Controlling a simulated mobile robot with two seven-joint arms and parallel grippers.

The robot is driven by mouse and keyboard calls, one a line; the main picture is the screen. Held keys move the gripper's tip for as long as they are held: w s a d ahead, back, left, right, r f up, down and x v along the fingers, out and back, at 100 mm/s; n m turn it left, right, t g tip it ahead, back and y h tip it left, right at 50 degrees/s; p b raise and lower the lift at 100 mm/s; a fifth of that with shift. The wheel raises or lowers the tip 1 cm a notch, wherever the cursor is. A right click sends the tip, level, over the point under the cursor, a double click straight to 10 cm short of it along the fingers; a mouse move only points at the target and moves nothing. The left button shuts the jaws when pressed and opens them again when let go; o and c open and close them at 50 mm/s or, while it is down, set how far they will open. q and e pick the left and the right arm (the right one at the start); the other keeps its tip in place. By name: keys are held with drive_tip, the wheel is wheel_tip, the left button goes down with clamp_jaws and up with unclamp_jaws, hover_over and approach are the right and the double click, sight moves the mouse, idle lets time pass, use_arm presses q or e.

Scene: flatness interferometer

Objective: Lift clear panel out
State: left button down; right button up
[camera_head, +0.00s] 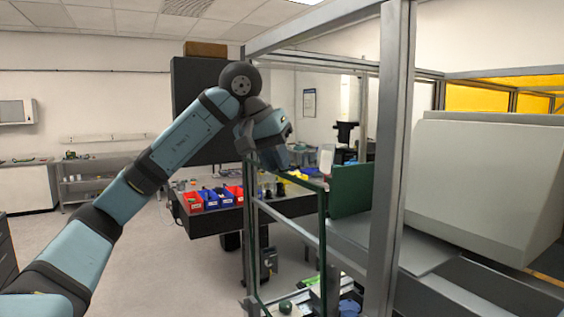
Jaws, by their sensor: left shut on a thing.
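The clear panel (288,238) is a see-through upright sheet with green edges, in the middle of the head view. It stands beside the metal frame (393,150), and its lower end runs out of the picture. My left gripper (277,163) comes down from above and is shut on the panel's top edge. The fingertips are small and partly hidden by the gripper body. I cannot tell whether the panel's lower edge touches the frame. My right gripper is not in view.
A thick frame post stands close to the panel's right, with a dark green plate (350,190) between. A large pale housing (485,185) fills the right. Behind is a dark table (207,222) with red and blue bins (212,198). Open floor lies at the left.

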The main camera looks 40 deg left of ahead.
use_arm(q)
drive_tip(key=s+a+r+b, duration=0.1)
drive_tip(key=s+a+b, duration=0.1)
drive_tip(key=s, duration=0.7)
drive_tip(key=shift+s+a+r, duration=0.25)
drive_tip(key=shift+a+r, duration=0.15)
idle(0.8)
idle(0.4)
